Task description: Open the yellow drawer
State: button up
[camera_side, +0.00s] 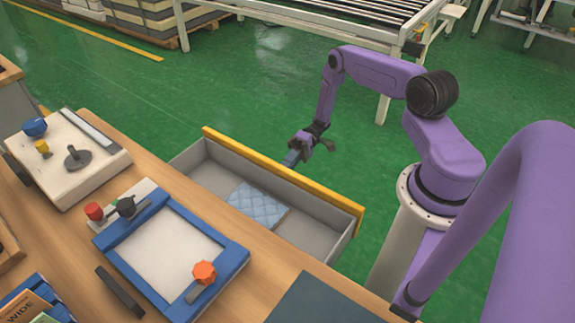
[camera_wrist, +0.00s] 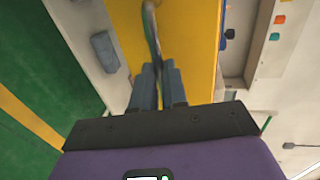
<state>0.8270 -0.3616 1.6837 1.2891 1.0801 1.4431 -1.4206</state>
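The drawer with the yellow front (camera_side: 250,162) stands well out from the wooden workbench; its grey inside is visible. A light blue quilted mattress (camera_side: 258,206) lies flat in it. My gripper (camera_side: 293,156) is at the outer side of the yellow front, near its middle. In the wrist view the yellow front (camera_wrist: 190,35) fills the upper middle. A curved grey handle (camera_wrist: 151,35) runs down between my two blue-grey fingertips (camera_wrist: 158,75), which are close together on either side of it. In the side view the handle is not clearly visible.
The workbench (camera_side: 175,205) holds a blue-framed tray (camera_side: 225,245) and a pale box with knobs (camera_side: 60,170). Books (camera_side: 35,305) lie at the lower left. A white-legged roller conveyor (camera_side: 350,20) stands behind my arm. Green floor (camera_side: 230,85) is clear beyond the drawer.

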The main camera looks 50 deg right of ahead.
jog(key=o, duration=0.4)
jog(key=shift+d, duration=0.1)
jog(key=v, duration=1.7)
jog(key=shift+d, duration=0.15)
